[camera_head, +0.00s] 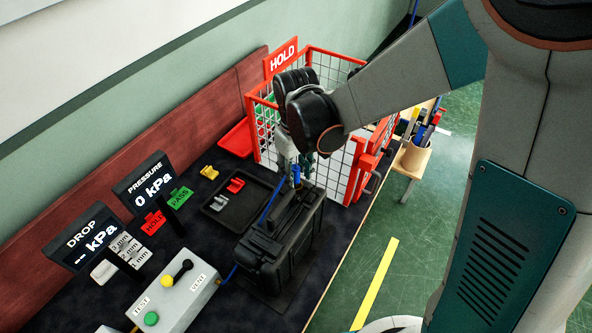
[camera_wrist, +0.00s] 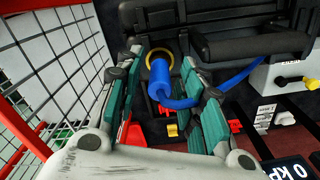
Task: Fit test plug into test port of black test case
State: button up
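The black test case (camera_head: 283,240) stands upright on the dark bench, and its dark body also fills the top of the wrist view (camera_wrist: 205,15). The blue test plug (camera_wrist: 160,86) points at the brass-coloured ring of the test port (camera_wrist: 150,56) on the case; its tip is at or in the ring, and how deep I cannot tell. The plug also shows at the case's far end in the head view (camera_head: 296,174). A blue hose runs from it. My gripper (camera_wrist: 162,66) has its fingers on both sides of the plug, with visible gaps, so it is open.
A red wire HOLD cage (camera_head: 349,150) stands close behind my gripper. A black tray (camera_head: 222,208) with a red piece lies left of the case. The TEST/VENT box (camera_head: 173,299) and the pressure display (camera_head: 146,180) are at the left. The green floor at right is mostly free.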

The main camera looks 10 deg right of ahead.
notch_tip(320, 180, up, 12)
jog(key=p, duration=0.8)
jog(key=shift+r, duration=0.15)
